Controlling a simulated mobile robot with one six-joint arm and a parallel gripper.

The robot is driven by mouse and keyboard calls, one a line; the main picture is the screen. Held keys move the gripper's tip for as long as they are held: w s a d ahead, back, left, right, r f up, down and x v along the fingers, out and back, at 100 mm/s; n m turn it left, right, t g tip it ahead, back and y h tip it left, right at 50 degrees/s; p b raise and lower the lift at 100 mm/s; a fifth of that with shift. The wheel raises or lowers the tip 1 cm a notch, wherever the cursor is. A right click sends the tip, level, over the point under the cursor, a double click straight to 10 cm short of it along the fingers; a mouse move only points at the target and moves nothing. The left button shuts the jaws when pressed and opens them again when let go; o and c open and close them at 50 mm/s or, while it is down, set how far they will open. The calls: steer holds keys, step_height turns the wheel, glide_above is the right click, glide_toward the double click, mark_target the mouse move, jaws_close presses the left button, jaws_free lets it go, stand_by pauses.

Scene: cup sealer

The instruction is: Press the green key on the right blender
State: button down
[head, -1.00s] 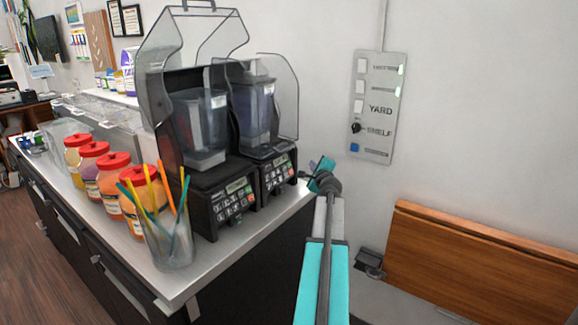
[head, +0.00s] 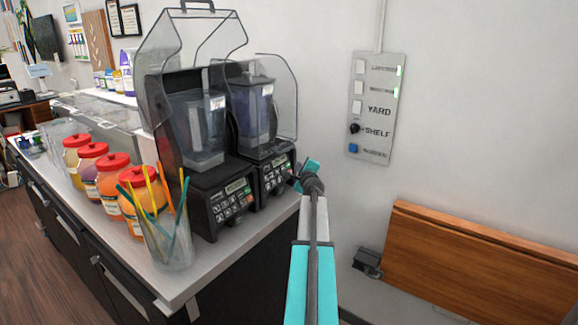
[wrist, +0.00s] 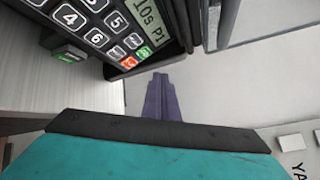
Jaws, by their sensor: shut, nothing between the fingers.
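The right blender (head: 262,150) stands near the counter's end, with a dark jar under a clear hood and a keypad on its front. In the head view my gripper (head: 298,182) is beside the right blender's front.
The left blender (head: 198,160) stands close beside it. A glass of colored straws (head: 168,235) and red-lidded jars (head: 118,185) line the counter (head: 165,285). A wall switch panel (head: 376,105) and a wooden folding board (head: 480,255) are to the right.

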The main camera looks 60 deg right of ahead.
steer(key=shift+w+f, duration=0.25)
steer(key=shift+w, duration=0.4)
steer(key=shift+w+f, duration=0.25)
steer(key=shift+w, duration=0.4)
steer(key=shift+w+f+p, duration=0.2)
steer(key=shift+w+p, duration=0.1)
steer(key=shift+w, duration=0.5)
stand_by(2.1)
steer(key=shift+s, duration=0.15)
steer(key=shift+s+r, duration=0.2)
steer(key=shift+s, duration=0.45)
steer(key=shift+s, duration=0.1)
steer(key=shift+s+r+b, duration=0.25)
steer(key=shift+s, duration=0.5)
steer(key=shift+s+r+b, duration=0.2)
steer(key=shift+s+r, duration=0.1)
steer(key=shift+s, duration=0.5)
steer(key=shift+s+r+b, duration=0.25)
steer(key=shift+s, duration=0.5)
